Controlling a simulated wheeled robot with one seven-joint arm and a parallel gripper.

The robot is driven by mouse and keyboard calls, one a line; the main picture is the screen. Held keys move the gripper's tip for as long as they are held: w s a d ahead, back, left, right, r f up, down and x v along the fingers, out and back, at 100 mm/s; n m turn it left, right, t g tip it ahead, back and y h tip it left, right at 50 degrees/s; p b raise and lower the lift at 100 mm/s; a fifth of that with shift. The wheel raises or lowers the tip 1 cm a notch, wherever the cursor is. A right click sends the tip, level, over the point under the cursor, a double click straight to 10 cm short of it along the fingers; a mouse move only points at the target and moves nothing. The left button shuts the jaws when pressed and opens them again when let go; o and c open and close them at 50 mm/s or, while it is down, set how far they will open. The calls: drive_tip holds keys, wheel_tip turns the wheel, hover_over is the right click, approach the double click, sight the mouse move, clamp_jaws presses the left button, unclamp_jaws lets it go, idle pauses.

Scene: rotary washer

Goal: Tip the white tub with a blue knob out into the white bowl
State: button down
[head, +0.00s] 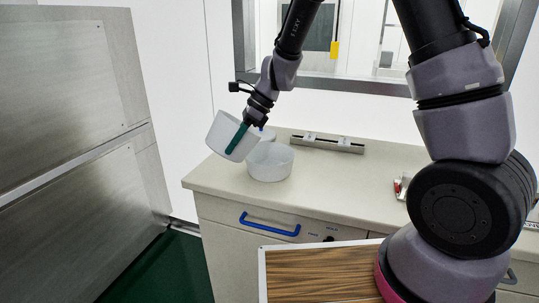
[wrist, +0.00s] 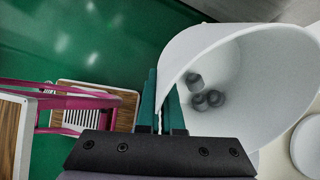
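The white tub (head: 222,132) is tilted in the air at the left end of the counter, above and left of the white bowl (head: 270,165). My gripper (head: 238,138) has its green fingers shut on the tub's wall; the wrist view shows the wall between the fingers (wrist: 165,105). In the wrist view, the tub (wrist: 265,75) holds a few dark grey ring-shaped pieces inside. A small blue knob (head: 262,128) shows on a white round piece behind the bowl; I cannot tell whether it is the tub's lid. The bowl's inside is mostly hidden.
The beige counter (head: 350,190) is mostly clear in the middle. A grey metal rail (head: 328,143) lies at the back. A small red and white item (head: 402,185) is at the right. A blue drawer handle (head: 270,225) is below. Green floor (head: 170,270) lies to the left.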

sight(253, 140)
drive_tip(key=shift+w+d+g+y, duration=0.15)
drive_tip(key=shift+d+g+y, duration=0.2)
drive_tip(key=shift+y, duration=0.45)
drive_tip(key=shift+w+d+g+y, duration=0.15)
drive_tip(key=shift+d+g+y, duration=0.2)
drive_tip(key=shift+y, duration=0.45)
idle(0.6)
drive_tip(key=shift+w+d+r+y+p, duration=0.1)
drive_tip(key=shift+d+r+y+p, duration=0.1)
drive_tip(key=shift+r+y, duration=0.25)
drive_tip(key=shift+w+d+r+y+p, duration=0.1)
drive_tip(key=shift+d+r+y+p, duration=0.15)
drive_tip(key=shift+y, duration=0.2)
drive_tip(key=shift+w+d+g+y+p, duration=0.15)
drive_tip(key=shift+d+g+y+p, duration=0.2)
drive_tip(key=shift+g+y, duration=0.25)
idle(0.7)
drive_tip(key=shift+w+d+r+y, duration=0.1)
drive_tip(key=shift+w+d+y, duration=0.05)
drive_tip(key=shift+d+y, duration=0.25)
drive_tip(key=shift+w+d+r+m+y, duration=0.15)
drive_tip(key=shift+w+d+r+y, duration=0.1)
drive_tip(key=shift+d, duration=0.15)
drive_tip(key=shift+w+d+r+m+y, duration=0.15)
drive_tip(key=shift+d+y, duration=0.1)
drive_tip(key=shift+d, duration=0.15)
drive_tip(key=shift+w+d+r+g+y, duration=0.2)
drive_tip(key=shift+d+r+g+y, duration=0.4)
drive_tip(key=shift+y, duration=0.3)
